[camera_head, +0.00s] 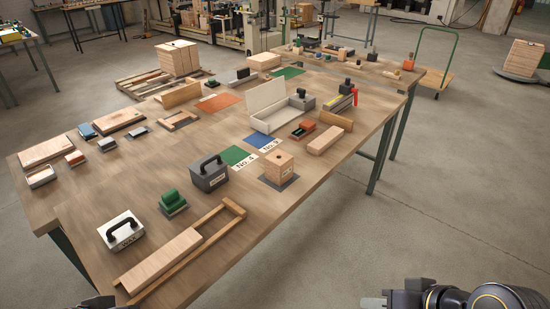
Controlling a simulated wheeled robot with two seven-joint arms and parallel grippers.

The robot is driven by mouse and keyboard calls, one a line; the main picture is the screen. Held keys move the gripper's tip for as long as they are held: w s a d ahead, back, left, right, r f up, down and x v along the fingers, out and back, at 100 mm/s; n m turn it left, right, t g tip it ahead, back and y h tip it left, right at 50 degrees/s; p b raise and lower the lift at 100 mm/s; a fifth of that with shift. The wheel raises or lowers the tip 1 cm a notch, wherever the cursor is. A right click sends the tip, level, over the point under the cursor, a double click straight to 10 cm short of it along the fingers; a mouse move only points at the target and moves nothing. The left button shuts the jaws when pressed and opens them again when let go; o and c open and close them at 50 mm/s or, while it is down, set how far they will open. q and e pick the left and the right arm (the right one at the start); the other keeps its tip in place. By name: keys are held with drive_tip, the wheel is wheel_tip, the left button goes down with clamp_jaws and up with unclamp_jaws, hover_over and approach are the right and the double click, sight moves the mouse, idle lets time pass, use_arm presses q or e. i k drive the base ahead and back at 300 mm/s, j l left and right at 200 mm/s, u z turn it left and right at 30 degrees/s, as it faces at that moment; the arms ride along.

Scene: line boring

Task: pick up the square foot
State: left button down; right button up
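I cannot tell for sure which piece is the square foot. A wooden cube (279,165) with a small dark spot on top stands on a grey square pad near the table's right edge. A green stepped block (172,200) sits on a grey base nearer the front. My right gripper (374,302) is at the bottom edge, beyond the table's right side and away from these pieces; only part of it shows. A small dark part of my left gripper (97,303) shows at the bottom left, by the table's front edge. Whether either gripper is open cannot be seen.

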sight(278, 165)
drive_tip(key=u, duration=0.55)
drive_tip(key=i+l+u, duration=0.1)
drive_tip(key=l+u, duration=0.25)
drive_tip(key=i+l+u, duration=0.1)
drive_tip(key=u, duration=0.3)
drive_tip(key=l+u, duration=0.65)
drive_tip(key=l, duration=1.35)
